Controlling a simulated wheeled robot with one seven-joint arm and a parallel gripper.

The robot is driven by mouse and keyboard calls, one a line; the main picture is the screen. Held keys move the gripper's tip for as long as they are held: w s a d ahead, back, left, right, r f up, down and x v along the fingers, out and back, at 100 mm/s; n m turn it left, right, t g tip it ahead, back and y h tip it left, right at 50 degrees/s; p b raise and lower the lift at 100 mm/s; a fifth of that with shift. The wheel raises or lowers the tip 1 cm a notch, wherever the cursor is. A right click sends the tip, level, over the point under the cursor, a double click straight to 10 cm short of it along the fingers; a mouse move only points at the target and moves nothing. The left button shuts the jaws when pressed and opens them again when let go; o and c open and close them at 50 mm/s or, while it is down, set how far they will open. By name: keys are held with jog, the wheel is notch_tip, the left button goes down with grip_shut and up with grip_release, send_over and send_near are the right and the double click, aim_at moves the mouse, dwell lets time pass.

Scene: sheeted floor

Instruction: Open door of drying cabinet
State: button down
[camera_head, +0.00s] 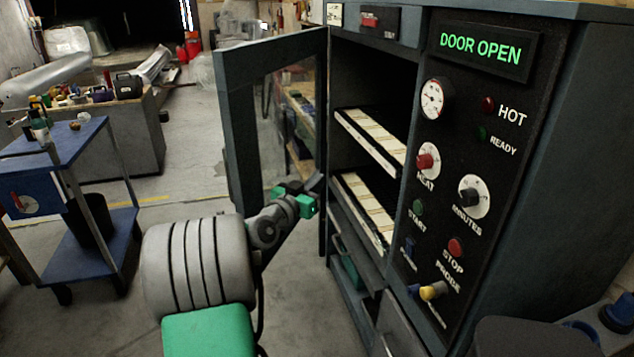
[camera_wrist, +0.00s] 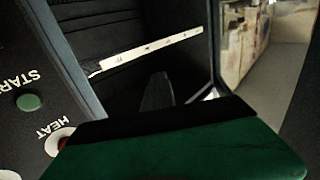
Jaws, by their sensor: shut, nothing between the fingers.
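The drying cabinet (camera_head: 560,120) stands at the right in the head view, with its glass-paned door (camera_head: 236,130) swung wide open to the left. Its display (camera_head: 485,50) reads "DOOR OPEN". Pale shelves (camera_head: 372,140) show inside. My gripper (camera_head: 316,184) is shut and empty, in front of the door's inner side near the opening; I cannot tell if it touches the door. In the wrist view, a dark finger (camera_wrist: 158,92) points into the cabinet, with a white-edged shelf (camera_wrist: 150,50) beyond and the control panel (camera_wrist: 30,110) at the left.
A blue trolley (camera_head: 60,170) with bottles stands at the left. A grey workbench (camera_head: 130,130) with tools is behind it. Lower compartments (camera_head: 350,275) of the cabinet lie below the shelves. The floor (camera_head: 185,190) between trolley and door is clear.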

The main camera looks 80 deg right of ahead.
jog(key=c, duration=2.1)
grip_release()
jog(key=shift+c, duration=0.2)
jog(key=o, duration=0.7)
jog(key=b+v, duration=0.1)
jog(key=v, duration=0.7)
jog(key=shift+c, duration=0.5)
